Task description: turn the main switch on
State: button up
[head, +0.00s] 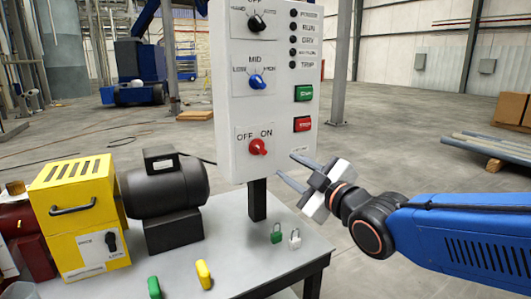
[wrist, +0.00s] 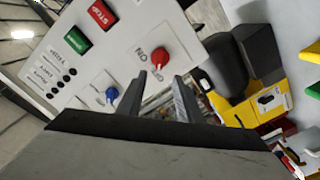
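The main switch is a red rotary knob (head: 258,147) low on the white control panel (head: 235,110), below the labels OFF and ON. I cannot tell clearly which label it points to. It also shows in the wrist view (wrist: 153,58), just beyond the fingertips and roughly between them. My gripper (head: 286,167) is open and empty, to the right of and slightly below the knob in the head view, apart from it. Both fingers show in the wrist view (wrist: 161,77), pointing towards the panel.
Above the knob are a blue selector (head: 257,82), a black selector (head: 256,23), and green (head: 303,93) and red (head: 303,124) buttons.

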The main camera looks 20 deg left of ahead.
aim_at(261, 150)
jog(key=x, duration=1.4)
jog(key=shift+c, duration=0.6)
grip_shut()
